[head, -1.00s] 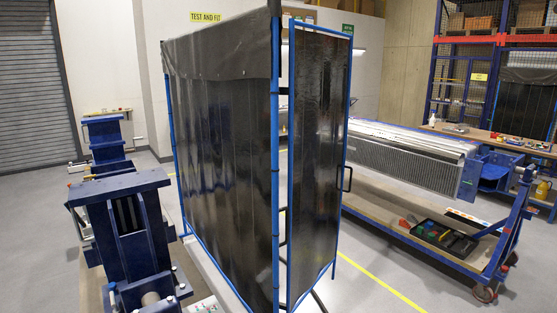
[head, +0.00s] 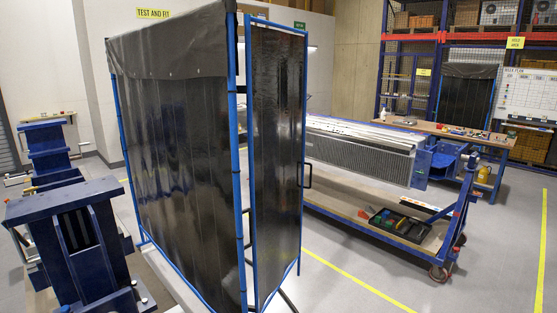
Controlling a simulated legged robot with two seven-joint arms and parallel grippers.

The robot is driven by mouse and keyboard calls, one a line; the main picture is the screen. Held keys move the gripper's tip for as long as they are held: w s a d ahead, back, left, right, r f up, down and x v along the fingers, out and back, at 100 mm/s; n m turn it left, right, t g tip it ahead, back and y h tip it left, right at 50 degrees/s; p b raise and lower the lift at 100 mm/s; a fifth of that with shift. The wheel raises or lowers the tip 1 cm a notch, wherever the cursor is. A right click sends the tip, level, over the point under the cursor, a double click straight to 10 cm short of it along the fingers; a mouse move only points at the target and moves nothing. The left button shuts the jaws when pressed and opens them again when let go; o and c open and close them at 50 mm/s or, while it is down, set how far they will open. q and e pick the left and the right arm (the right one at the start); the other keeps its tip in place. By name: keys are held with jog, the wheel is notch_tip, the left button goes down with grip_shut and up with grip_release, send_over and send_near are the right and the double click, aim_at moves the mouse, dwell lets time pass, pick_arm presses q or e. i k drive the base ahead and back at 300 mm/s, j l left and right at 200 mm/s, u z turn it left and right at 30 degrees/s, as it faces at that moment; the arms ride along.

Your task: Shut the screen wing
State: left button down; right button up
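The screen wing (head: 276,150) is a dark, glossy panel in a blue frame, hinged near the tall blue post at the near end of the screen. It stands swung out at an angle to the main screen panel (head: 180,160), which is a wide black curtain with a grey top flap. A black handle (head: 306,176) sits on the wing's far right edge. Neither of my grippers is in the head view.
Blue jig stands (head: 75,240) are at the left. A blue trolley (head: 385,233) with a finned unit (head: 360,150) and a tool tray (head: 400,225) stands right of the wing. Floor with yellow lines (head: 540,250) is clear at the right. Shelving (head: 450,60) is behind.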

aim_at(275, 89)
jog(key=i+l+z, duration=0.3)
jog(key=i, duration=1.05)
jog(key=i+l+z, duration=0.15)
jog(key=i+z, duration=0.15)
jog(key=i, duration=1.05)
jog(key=i+l+u, duration=0.1)
jog(key=i+u, duration=0.25)
jog(key=i, duration=0.15)
jog(key=i+l+u, duration=0.3)
jog(key=i, duration=0.2)
jog(key=i+l+u, duration=0.35)
jog(key=i+j, duration=0.1)
jog(key=i, duration=0.05)
